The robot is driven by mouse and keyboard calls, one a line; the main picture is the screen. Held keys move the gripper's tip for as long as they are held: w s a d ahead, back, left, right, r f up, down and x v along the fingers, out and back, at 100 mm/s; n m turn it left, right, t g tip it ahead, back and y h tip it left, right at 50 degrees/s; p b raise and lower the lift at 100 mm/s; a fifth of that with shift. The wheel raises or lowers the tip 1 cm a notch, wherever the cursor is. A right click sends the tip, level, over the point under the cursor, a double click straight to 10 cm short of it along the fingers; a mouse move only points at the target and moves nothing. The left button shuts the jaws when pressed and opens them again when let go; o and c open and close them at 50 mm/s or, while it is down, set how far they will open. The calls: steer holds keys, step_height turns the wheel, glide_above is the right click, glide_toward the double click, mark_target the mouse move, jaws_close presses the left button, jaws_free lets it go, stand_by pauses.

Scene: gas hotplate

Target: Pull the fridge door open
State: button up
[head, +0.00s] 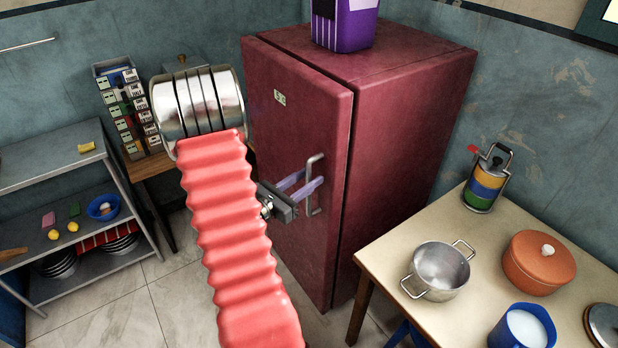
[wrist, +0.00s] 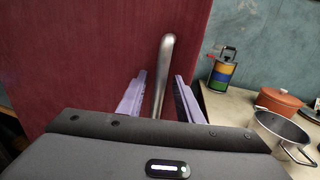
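The dark red fridge door (head: 292,130) fills the middle of the head view and looks closed against the fridge body (head: 400,140). A vertical metal handle (head: 313,190) stands out near the door's right edge. My gripper (head: 305,187) is at the handle, with its purple fingers pointing toward it. In the wrist view the handle (wrist: 163,75) rises between the two fingers of my gripper (wrist: 158,95). The fingers are apart, with a visible gap on each side of the handle. The lower part of the handle is hidden behind my gripper body.
A table (head: 390,240) at right holds a metal pot (head: 440,268), an orange lidded pot (head: 540,262) and a striped container (head: 487,182). A purple bin (head: 345,25) stands on the fridge. A metal shelf (head: 50,165) is at left. Tiled floor is free before the door.

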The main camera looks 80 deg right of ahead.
steer(key=shift+s+d, duration=0.15)
steer(key=shift+d, duration=0.1)
steer(key=shift+c, duration=0.4)
jaws_close()
steer(key=shift+d, duration=0.15)
